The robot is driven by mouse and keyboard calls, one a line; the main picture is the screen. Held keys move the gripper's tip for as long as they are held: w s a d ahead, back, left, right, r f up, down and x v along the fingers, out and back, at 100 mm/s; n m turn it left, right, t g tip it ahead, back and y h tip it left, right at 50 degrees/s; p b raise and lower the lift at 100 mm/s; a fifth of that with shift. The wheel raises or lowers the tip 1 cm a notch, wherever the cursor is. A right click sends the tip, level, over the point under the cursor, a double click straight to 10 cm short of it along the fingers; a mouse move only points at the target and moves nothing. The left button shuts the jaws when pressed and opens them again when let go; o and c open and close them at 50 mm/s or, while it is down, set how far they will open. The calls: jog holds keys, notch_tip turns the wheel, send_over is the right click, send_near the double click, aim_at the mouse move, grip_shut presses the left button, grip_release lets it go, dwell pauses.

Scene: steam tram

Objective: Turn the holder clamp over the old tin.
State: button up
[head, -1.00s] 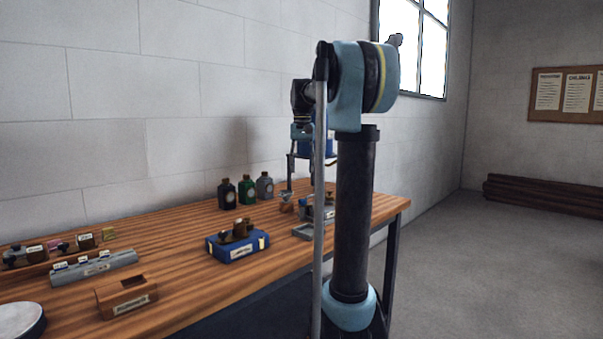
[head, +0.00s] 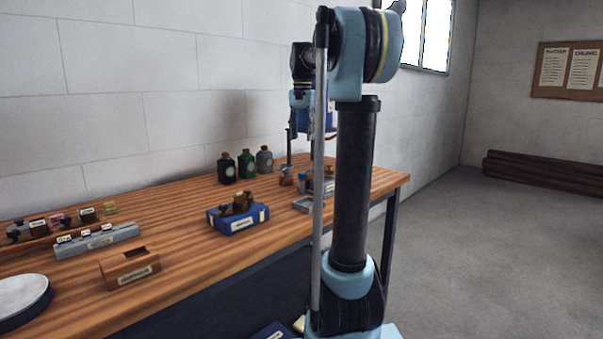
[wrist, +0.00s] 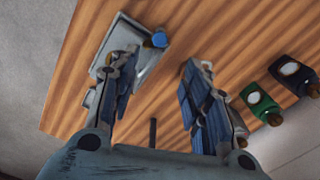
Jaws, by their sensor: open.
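My gripper (wrist: 160,68) is open and empty in the wrist view, its two fingers wide apart above the wooden tabletop. A grey metal holder (wrist: 120,34) lies beyond the left finger, which hides part of it. A small blue round piece (wrist: 157,40) shows at its edge. In the head view the grey holder (head: 325,187) is at the far right end of the bench, partly behind my arm. I cannot make out the clamp or the old tin clearly there.
Dark, green and grey bottles (head: 246,166) stand near the wall. A blue box (head: 237,221) with brown and brass parts is mid-bench. A brown wooden block (head: 129,270), a grey rack (head: 97,242) and a round pale dish (head: 22,297) are at left. Bare wood lies between them.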

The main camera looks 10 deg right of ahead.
aim_at(302, 173)
notch_tip(302, 173, down, 14)
jog(key=shift+f, duration=0.2)
dwell(0.4)
grip_shut()
